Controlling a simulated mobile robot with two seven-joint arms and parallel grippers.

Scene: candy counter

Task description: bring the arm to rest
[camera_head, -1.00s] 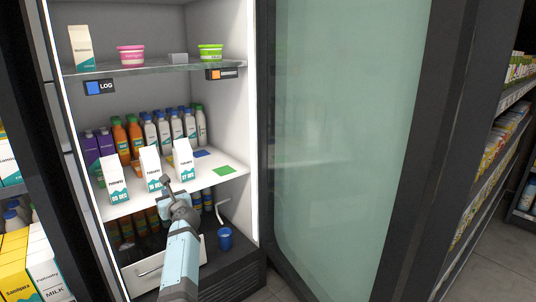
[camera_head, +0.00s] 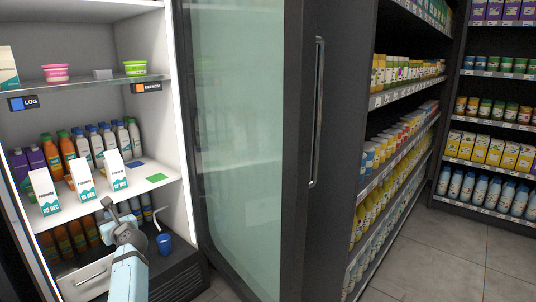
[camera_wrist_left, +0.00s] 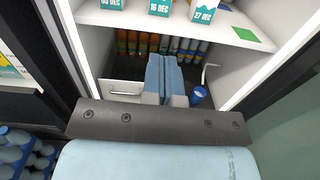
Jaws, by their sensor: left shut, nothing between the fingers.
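My left gripper (camera_head: 109,205) is shut and empty in front of the open fridge, below the middle shelf's front edge. In the left wrist view its fingers (camera_wrist_left: 166,80) are pressed together, in front of the lower compartment. Three white and teal milk cartons stand upright on the middle shelf: the left carton (camera_head: 45,192), the middle carton (camera_head: 82,180) and the right carton (camera_head: 115,171). The gripper is apart from them. My right gripper is in neither view.
A blue cup (camera_head: 164,244) stands low at the fridge's right side, near my left arm. The glass fridge door (camera_head: 238,130) stands to the right. Stocked shelves (camera_head: 395,150) are farther right, with bare floor (camera_head: 440,265) before them. A drawer (camera_wrist_left: 125,89) is at lower left.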

